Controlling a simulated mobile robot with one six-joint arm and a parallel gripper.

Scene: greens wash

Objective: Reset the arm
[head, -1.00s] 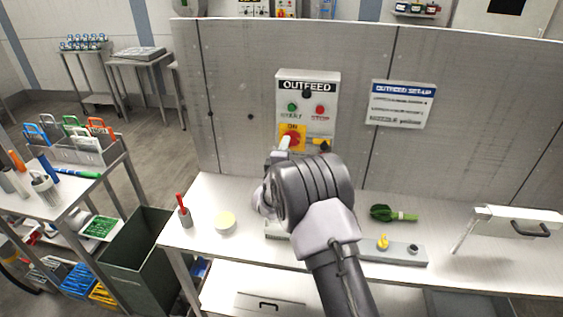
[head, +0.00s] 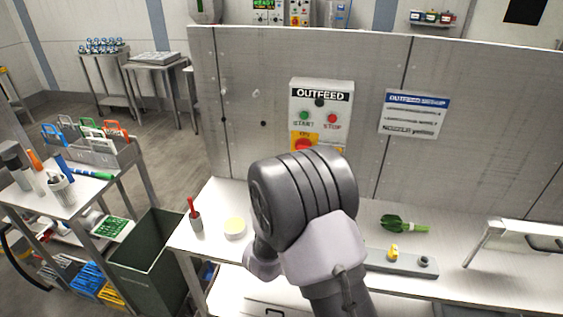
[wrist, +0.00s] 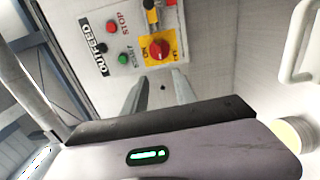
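My arm's dark grey joint and pale links fill the middle of the head view and hide my gripper there. In the wrist view my gripper's two grey fingers (wrist: 160,82) stand apart with nothing between them, so it is open. They point toward the grey upright wall. Beyond them, the OUTFEED panel (wrist: 118,45) appears turned on its side, with a red knob (wrist: 158,49) on a yellow plate, a green button and a red button. In the head view the panel (head: 321,98) is on the wall behind my arm, its lower part covered.
On the white bench (head: 465,282) stand a red-handled tool in a cup (head: 196,217), a round pale-yellow item (head: 235,228), green leaves (head: 403,225) and a grey strip with a yellow knob (head: 393,253). A dark green bin (head: 155,260) stands left of the bench.

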